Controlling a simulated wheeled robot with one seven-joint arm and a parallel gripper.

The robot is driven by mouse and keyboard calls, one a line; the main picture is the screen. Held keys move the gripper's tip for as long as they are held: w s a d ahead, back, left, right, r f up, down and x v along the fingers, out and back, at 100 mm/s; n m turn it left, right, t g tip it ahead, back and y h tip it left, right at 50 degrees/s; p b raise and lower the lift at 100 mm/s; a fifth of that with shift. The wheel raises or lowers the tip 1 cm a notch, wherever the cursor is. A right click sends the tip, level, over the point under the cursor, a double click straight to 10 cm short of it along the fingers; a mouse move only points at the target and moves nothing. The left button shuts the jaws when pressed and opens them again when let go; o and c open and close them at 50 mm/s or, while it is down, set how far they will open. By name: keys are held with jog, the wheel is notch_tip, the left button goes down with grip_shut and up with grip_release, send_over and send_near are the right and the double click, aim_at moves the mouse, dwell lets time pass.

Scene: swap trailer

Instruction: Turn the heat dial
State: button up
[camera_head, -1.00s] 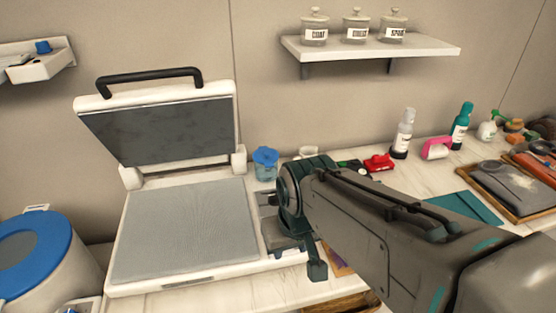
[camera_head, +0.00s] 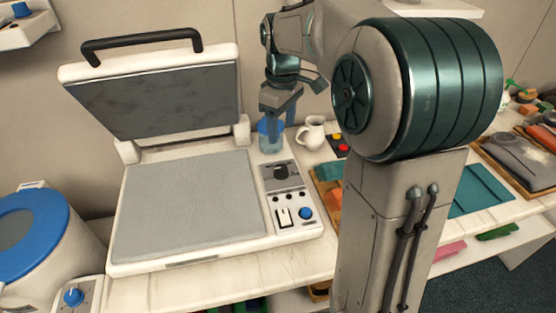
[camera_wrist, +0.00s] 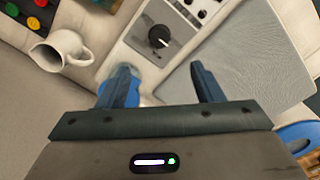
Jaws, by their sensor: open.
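The heat press (camera_head: 125,235) stands open on the counter, its lid raised. Its control panel is on the right side. A black round dial (camera_head: 280,172) with a pointer mark sits on the upper part of that panel; it also shows in the wrist view (camera_wrist: 158,37), ahead of the fingers. My gripper (camera_head: 275,130) is open and points down near the blue-topped jar, behind the dial. In the wrist view my gripper (camera_wrist: 163,75) has its two blue fingers apart with nothing between them, and the dial lies beyond the tips, apart from them.
A blue-topped jar (camera_head: 271,142) stands close by my fingers, partly hidden. A white pitcher (camera_head: 311,132) is to its right. A white switch (camera_head: 283,217) and a blue button (camera_head: 306,213) sit below the dial. The raised lid (camera_head: 160,95) is at left.

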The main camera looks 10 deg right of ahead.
aim_at(281, 168)
notch_tip(281, 168, down, 14)
jog(key=shift+w+r, duration=0.1)
dwell(0.4)
jog(key=c, duration=1)
